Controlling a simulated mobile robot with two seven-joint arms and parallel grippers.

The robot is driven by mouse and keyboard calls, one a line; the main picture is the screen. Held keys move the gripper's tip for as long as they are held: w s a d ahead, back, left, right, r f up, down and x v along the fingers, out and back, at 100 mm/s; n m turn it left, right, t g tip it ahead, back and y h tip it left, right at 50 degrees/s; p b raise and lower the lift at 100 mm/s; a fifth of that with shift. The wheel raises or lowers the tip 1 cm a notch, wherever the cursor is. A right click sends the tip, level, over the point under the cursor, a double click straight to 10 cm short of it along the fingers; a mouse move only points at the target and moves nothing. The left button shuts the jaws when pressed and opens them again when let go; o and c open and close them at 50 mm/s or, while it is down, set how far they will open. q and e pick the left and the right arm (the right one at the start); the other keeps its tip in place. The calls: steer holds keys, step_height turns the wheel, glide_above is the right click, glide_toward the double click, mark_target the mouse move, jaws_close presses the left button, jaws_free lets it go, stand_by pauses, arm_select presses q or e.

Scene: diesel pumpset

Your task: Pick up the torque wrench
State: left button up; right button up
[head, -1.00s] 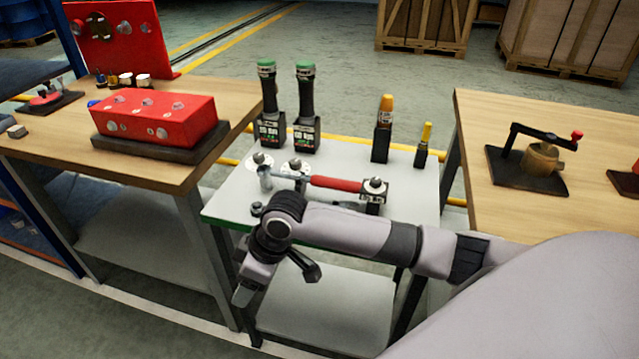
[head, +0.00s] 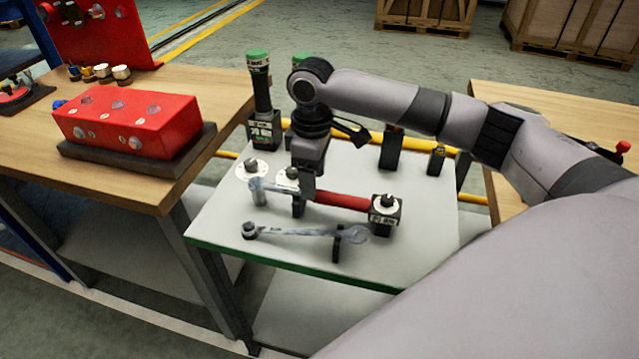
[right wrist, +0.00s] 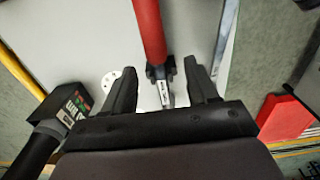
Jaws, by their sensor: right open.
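The torque wrench (head: 340,200) has a red handle and a silver shaft. It rests level on dark supports on the white-topped table (head: 225,215); its left end is by a round white dial. In the right wrist view its red handle (right wrist: 150,28) comes down from the top edge. My right gripper (head: 303,195) is open, pointing down over the shaft near the handle's left end. In the right wrist view the right gripper (right wrist: 160,88) has its two dark fingers on either side of the silver shaft and a dark support. Contact cannot be told. My left gripper is not in view.
A combination spanner (head: 310,232) lies on rests at the table's front. A black block (head: 386,212) stands at the handle's right end. Green-capped tools (head: 262,95) stand behind, partly hidden by my arm. A red block (head: 130,122) sits on the left bench.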

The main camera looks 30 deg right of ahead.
mark_target(319, 192)
steer(key=shift+w+d, duration=0.1)
steer(key=shift+d, duration=0.2)
steer(key=shift+f, duration=0.25)
steer(key=f, duration=0.3)
steer(key=s+f, duration=0.1)
steer(key=f, duration=0.1)
steer(key=shift+d+f, duration=0.15)
steer(key=shift+d, duration=0.1)
steer(key=shift+f, duration=0.65)
jaws_close()
steer(key=shift+w+r, duration=0.1)
